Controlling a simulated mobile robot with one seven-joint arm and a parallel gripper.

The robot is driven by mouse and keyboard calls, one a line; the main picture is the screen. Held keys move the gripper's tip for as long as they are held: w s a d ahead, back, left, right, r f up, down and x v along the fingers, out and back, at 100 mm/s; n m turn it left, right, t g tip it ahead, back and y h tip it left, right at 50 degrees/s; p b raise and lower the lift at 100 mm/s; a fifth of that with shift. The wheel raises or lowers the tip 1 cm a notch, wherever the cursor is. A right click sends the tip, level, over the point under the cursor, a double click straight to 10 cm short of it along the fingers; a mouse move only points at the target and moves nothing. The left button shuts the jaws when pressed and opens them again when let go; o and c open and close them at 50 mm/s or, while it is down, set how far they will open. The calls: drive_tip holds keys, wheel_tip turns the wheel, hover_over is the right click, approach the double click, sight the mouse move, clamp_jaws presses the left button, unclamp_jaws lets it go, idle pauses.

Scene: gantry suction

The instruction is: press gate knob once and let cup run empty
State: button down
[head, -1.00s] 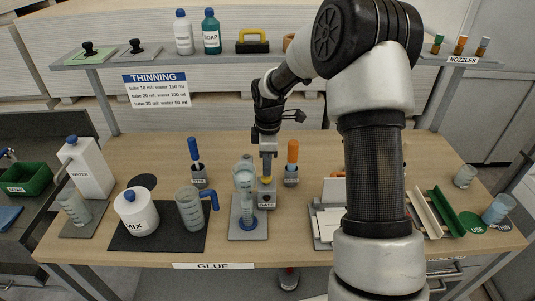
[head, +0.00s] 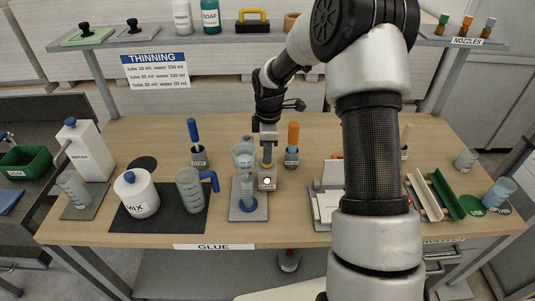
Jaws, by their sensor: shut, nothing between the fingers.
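The gate block (head: 267,183), a small grey box with a label and a pale spot on its front, stands right of the cup stand. Its yellow knob sits on top, mostly hidden. My gripper (head: 267,163) is shut and empty, pointing down onto the knob; I cannot tell whether it touches or presses it. The clear cup (head: 244,155) is held upright on the grey stand (head: 236,212), above a tall clear vessel (head: 247,187) with a blue base. Pale liquid seems to show in both, but the levels are too small to read.
An orange-handled tool (head: 293,135) in a holder stands close right of my gripper. A blue-handled one (head: 193,132) stands left. The MIX pot (head: 136,195) and a blue-handled jug (head: 190,190) are on a dark mat. A shelf (head: 220,37) runs behind.

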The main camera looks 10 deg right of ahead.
drive_tip(key=shift+s+f, duration=0.25)
drive_tip(key=shift+f, duration=0.05)
idle(0.4)
wheel_tip(320, 180, up, 18)
drive_tip(key=shift+s, duration=0.2)
drive_tip(key=shift+d, duration=0.1)
drive_tip(key=s+r+m+t+h, duration=0.1)
drive_tip(key=s+r+m, duration=0.3)
drive_tip(key=s, duration=0.3)
drive_tip(key=s+r+m+t, duration=0.1)
drive_tip(key=s+r+m, duration=0.2)
drive_tip(key=s+r, duration=0.3)
drive_tip(key=s+f+m+t, duration=0.2)
drive_tip(key=s+m, duration=0.6)
drive_tip(key=s, duration=0.7)
drive_tip(key=shift+a+f+m+t+y, duration=0.2)
drive_tip(key=shift+f+m+t+y, duration=0.2)
drive_tip(key=shift+t, duration=0.1)
